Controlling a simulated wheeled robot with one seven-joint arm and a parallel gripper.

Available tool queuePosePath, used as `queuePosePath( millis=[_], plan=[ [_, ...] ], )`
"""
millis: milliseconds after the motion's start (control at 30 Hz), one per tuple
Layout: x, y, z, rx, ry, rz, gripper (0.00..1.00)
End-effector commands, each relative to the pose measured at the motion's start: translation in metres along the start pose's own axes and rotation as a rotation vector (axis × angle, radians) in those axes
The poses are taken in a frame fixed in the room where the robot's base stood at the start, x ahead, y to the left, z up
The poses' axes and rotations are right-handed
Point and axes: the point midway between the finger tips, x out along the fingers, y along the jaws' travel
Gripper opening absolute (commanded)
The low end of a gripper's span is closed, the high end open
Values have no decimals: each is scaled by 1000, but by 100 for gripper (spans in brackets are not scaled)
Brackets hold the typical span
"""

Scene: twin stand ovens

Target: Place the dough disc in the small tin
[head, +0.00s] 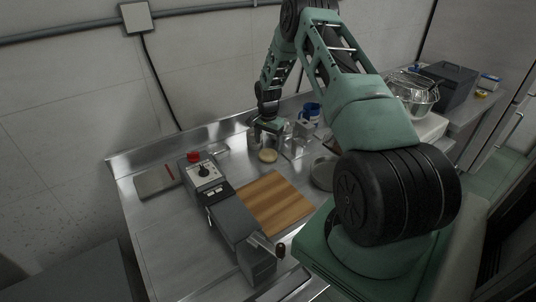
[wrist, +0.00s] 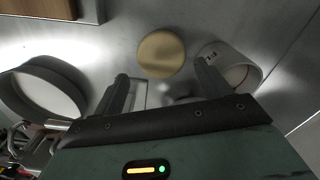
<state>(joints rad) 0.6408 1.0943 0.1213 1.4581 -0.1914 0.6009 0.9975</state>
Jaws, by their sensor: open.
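The dough disc (head: 268,155) is a pale tan round lying flat on the steel bench. In the wrist view, the dough disc (wrist: 161,54) shows whole just beyond my fingertips, between their lines. My gripper (head: 268,128) is over the bench near the disc; in the wrist view its two fingers (wrist: 163,75) stand apart with nothing between them. A round grey metal tin (head: 322,172) sits right of the disc, partly behind my arm.
A wooden board (head: 273,203) lies in front of the disc, beside a grey device (head: 238,228) with a dark handle. A white cylinder (wrist: 240,72) is close to my right finger.

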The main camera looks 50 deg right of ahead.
Motion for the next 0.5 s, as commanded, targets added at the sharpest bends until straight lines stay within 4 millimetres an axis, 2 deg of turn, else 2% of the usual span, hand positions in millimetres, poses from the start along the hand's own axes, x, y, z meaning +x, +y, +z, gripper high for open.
queuePosePath(
  millis=[133, 500],
  plan=[
    [7, 0, 0, 2, -1, 0, 76],
    [49, -2, -2, 0, -1, 0, 76]
  ],
)
